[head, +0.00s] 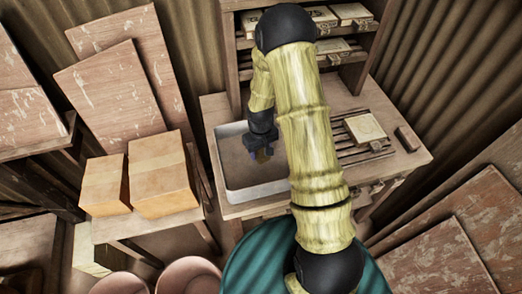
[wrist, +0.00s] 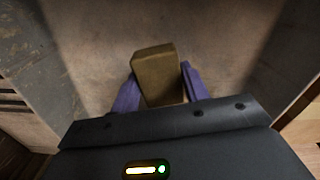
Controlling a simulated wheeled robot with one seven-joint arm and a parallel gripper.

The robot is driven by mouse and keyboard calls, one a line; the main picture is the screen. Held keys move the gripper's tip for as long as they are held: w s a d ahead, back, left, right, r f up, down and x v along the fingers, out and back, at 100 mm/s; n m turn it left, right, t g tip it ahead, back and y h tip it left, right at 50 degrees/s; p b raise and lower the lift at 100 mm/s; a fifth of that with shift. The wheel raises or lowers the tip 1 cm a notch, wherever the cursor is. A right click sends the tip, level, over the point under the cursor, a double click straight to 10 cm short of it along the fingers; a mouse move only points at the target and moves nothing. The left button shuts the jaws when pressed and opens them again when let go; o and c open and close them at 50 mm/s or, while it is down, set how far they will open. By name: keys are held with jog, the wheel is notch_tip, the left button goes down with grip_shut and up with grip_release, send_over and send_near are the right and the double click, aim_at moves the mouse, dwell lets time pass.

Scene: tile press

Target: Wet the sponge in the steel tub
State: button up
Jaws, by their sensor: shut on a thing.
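The steel tub (head: 230,160) is a grey open basin set in the left part of the wooden bench. My gripper (head: 262,155) points down over the tub in the head view, inside its outline. In the wrist view my gripper (wrist: 160,90) has its two purple fingers on either side of a brown-yellow block, the sponge (wrist: 156,66). The sponge also shows small and dark in the head view (head: 263,156). I cannot tell whether the sponge touches the tub floor or any water.
A slatted rack (head: 350,150) with a pale tile (head: 365,129) lies on the bench to the right. A dark block (head: 408,139) sits beside it. Shelves with tiles (head: 350,12) stand behind. Orange boxes (head: 163,175) stand on a side table at left.

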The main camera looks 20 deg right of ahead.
aim_at(260, 150)
jog(key=shift+r, duration=0.1)
dwell(0.3)
jog(key=shift+r+p, duration=3.55)
jog(key=shift+r, duration=1.1)
notch_tip(260, 150, up, 4)
jog(key=p, duration=0.3)
jog(key=shift+f, duration=0.1)
notch_tip(260, 150, down, 9)
jog(key=m+b, duration=0.2)
jog(key=m, duration=0.1)
jog(key=shift+w+f, duration=0.1)
jog(key=shift+f, duration=0.05)
